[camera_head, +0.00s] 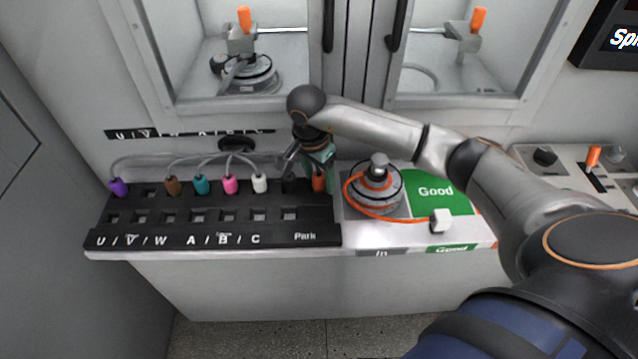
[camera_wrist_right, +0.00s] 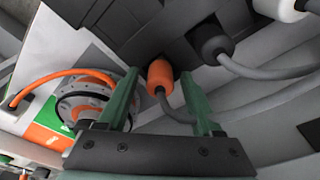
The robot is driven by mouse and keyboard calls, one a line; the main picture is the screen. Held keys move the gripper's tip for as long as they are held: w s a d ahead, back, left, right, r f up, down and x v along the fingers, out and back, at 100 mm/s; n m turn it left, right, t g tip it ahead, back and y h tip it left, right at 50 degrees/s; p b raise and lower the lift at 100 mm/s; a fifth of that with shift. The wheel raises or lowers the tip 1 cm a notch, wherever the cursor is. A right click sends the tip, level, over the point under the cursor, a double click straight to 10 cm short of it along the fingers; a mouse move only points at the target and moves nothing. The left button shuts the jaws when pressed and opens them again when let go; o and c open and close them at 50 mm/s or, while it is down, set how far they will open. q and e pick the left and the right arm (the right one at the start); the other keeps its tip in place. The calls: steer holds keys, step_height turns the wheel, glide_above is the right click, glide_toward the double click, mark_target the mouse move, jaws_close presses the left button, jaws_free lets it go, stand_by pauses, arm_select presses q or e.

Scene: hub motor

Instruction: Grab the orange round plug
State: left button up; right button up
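The orange round plug (camera_head: 319,181) sits in the far right end of the black socket board's back row, partly hidden by my right gripper in the head view. In the right wrist view, the orange plug (camera_wrist_right: 160,75) has a grey cable running off to the right. My right gripper (camera_head: 307,162) is over the plug. Its two green fingers (camera_wrist_right: 158,76) are open, one on each side of the plug, with visible gaps between finger and plug. My left gripper is not in view.
The black board (camera_head: 200,238) holds purple, brown, teal, pink, white and black plugs. A hub motor (camera_head: 378,192) with an orange cable and white connector (camera_head: 440,221) stands right beside it, near a green "Good" area (camera_head: 436,190). A glass-fronted cabinet rises behind.

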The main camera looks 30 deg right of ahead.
jaws_close()
stand_by(0.3)
steer(key=shift+r, duration=0.1)
